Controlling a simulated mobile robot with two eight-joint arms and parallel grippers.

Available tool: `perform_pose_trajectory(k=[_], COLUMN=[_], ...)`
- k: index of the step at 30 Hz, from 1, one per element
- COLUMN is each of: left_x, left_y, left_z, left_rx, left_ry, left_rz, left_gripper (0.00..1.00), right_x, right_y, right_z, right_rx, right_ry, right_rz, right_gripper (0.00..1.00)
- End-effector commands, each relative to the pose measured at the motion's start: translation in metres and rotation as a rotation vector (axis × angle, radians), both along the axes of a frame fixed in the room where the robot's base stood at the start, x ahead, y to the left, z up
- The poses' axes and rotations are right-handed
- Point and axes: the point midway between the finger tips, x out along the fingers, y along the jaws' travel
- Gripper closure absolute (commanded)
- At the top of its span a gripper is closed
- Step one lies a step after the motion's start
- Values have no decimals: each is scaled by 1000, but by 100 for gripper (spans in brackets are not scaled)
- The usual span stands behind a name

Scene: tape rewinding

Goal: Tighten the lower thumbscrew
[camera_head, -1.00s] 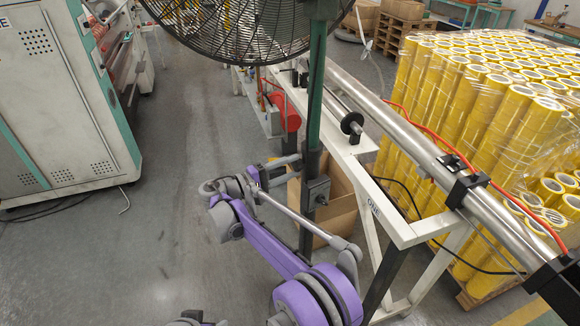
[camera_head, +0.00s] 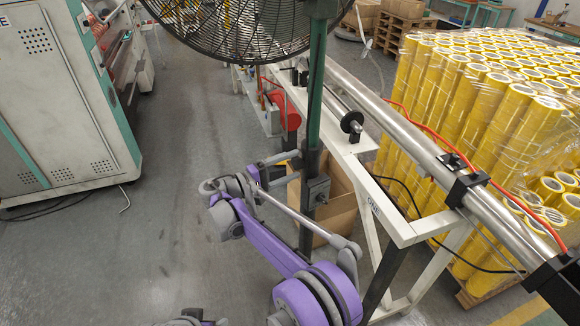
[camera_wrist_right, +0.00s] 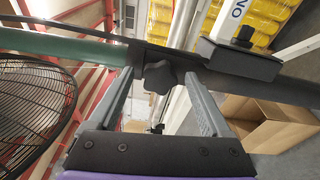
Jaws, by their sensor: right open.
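A dark lobed thumbscrew (camera_wrist_right: 160,76) sits on the fan's pole where the green tube (camera_wrist_right: 85,45) meets the black one. In the wrist view my right gripper (camera_wrist_right: 158,84) is open, with one finger on each side of the thumbscrew and a visible gap to each. In the head view the right gripper (camera_head: 294,168) reaches the pole from the left, its two fingers one above the other. The thumbscrew is hard to make out there.
A dark clamp block (camera_head: 318,189) sits lower on the pole. The black fan cage (camera_head: 240,25) is above. A white frame (camera_head: 405,228) with a metal roller stands to the right, beside wrapped yellow rolls (camera_head: 470,110). A cardboard box (camera_head: 340,205) is behind the pole.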

Motion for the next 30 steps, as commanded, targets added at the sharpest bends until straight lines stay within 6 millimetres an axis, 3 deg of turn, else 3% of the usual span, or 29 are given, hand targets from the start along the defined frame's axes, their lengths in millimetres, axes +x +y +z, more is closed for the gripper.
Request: perform_pose_trajectory(k=[7,21,30], left_x=[-1,-5,-5], left_y=[0,0,0], left_z=[-3,-15,-15], left_rx=[0,0,0], left_ry=[2,9,9], left_rz=[0,0,0], left_gripper=[26,26,26], right_x=[-7,-49,-54], right_y=[12,85,94], right_z=[-1,-1,0], right_rx=[0,0,0], right_ry=[0,0,0], right_rz=[1,1,0], right_gripper=[18,18,18])
